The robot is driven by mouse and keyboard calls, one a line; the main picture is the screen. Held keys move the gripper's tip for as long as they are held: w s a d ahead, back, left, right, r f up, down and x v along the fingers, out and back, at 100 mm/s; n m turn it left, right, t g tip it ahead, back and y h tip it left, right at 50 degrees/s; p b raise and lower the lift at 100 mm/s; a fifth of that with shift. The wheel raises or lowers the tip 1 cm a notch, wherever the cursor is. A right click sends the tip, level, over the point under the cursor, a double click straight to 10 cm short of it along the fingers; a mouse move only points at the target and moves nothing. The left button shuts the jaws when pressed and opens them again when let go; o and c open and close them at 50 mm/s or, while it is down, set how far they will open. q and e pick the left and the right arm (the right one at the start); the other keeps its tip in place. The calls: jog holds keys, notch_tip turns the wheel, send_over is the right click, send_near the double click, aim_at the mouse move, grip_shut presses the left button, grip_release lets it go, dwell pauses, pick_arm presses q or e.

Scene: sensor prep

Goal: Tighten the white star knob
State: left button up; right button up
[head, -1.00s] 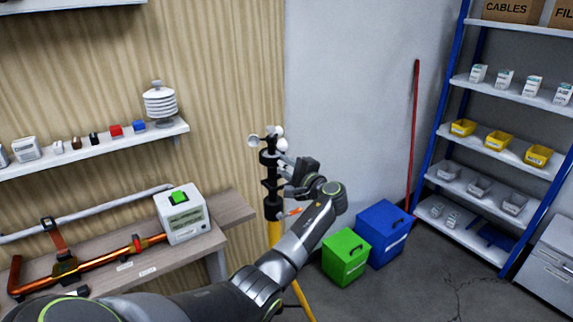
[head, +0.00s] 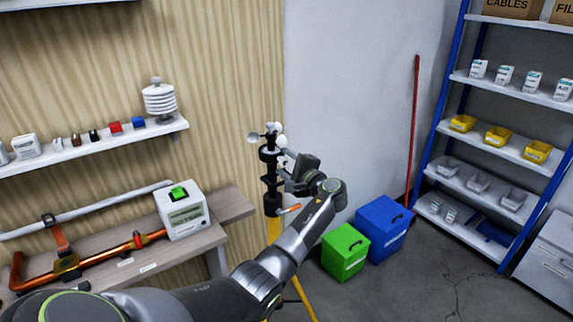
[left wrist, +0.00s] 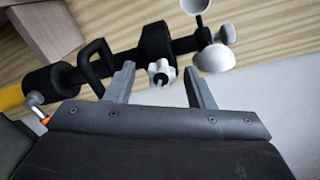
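The white star knob (left wrist: 161,72) shows in the left wrist view on the side of a black block on the sensor mast, with a stud at its centre. My left gripper (left wrist: 159,69) is open, one finger on each side of the knob, with a gap to each. I cannot tell how deep the knob sits between the fingers. In the head view my left gripper (head: 289,163) is beside the black upper part of the mast (head: 270,190), to its right. I cannot make out the knob there. My right gripper is not in view.
White anemometer cups (left wrist: 214,58) sit close past the right finger. A black loop handle (left wrist: 97,62) is near the left finger. An orange-tipped lever (head: 289,209) sticks out below. The workbench (head: 233,205) is left; green (head: 345,254) and blue (head: 384,230) boxes stand right.

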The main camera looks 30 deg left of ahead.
pick_arm(q)
jog(key=b+v, duration=0.6)
jog(key=v, duration=1.1)
jog(key=shift+d, duration=0.2)
